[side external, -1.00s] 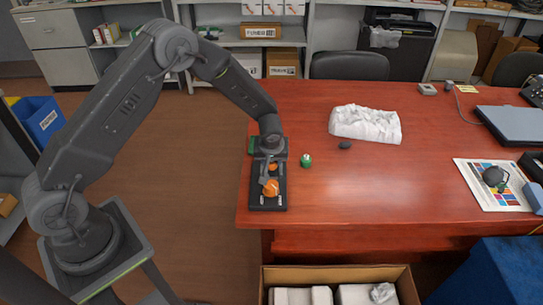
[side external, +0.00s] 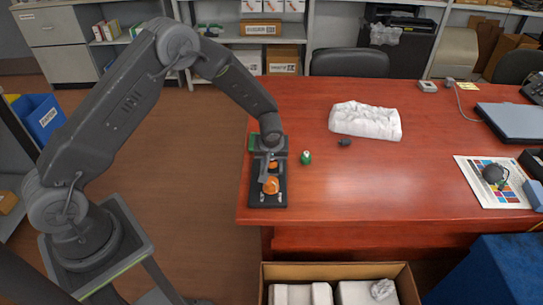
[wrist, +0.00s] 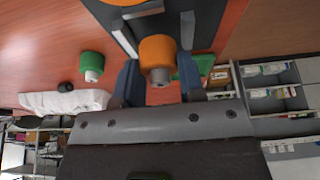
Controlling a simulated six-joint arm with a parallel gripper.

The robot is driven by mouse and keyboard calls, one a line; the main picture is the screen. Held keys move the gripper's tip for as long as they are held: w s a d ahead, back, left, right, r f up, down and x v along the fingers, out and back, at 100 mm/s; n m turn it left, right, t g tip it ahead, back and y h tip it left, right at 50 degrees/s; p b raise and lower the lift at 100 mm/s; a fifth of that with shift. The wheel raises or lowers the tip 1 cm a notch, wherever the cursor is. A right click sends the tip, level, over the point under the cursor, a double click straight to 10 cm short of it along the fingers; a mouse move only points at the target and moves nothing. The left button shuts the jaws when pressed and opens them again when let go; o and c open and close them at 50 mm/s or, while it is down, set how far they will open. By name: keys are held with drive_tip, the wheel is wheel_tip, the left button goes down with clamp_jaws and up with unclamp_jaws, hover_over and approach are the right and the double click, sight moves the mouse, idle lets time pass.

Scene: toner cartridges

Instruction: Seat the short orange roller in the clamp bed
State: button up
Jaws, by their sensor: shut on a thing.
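An orange roller (wrist: 158,55) with a grey end is between the fingers of my gripper (wrist: 157,75) in the wrist view, and my gripper is shut on it. In the side view my gripper (side external: 270,172) is low over the black bed (side external: 268,202) at the table's left edge, with some orange (side external: 273,164) showing at its fingers. A second orange piece (side external: 271,186) is at the near part of the bed, and it also shows at the top of the wrist view (wrist: 124,2). I cannot tell whether the held roller touches the bed.
A green roller (side external: 306,157) stands on the table right of the bed. A small dark lump (side external: 344,143) and a crumpled white sheet (side external: 365,121) are farther back. A green item (side external: 252,142) is at the bed's far left. The table's middle is clear.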

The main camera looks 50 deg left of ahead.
drive_tip(key=shift+f, duration=0.65)
idle(1.2)
drive_tip(key=o, duration=1)
drive_tip(key=shift+s+a+f, duration=0.1)
drive_tip(key=shift+s, duration=0.05)
drive_tip(key=shift+r, duration=2.5)
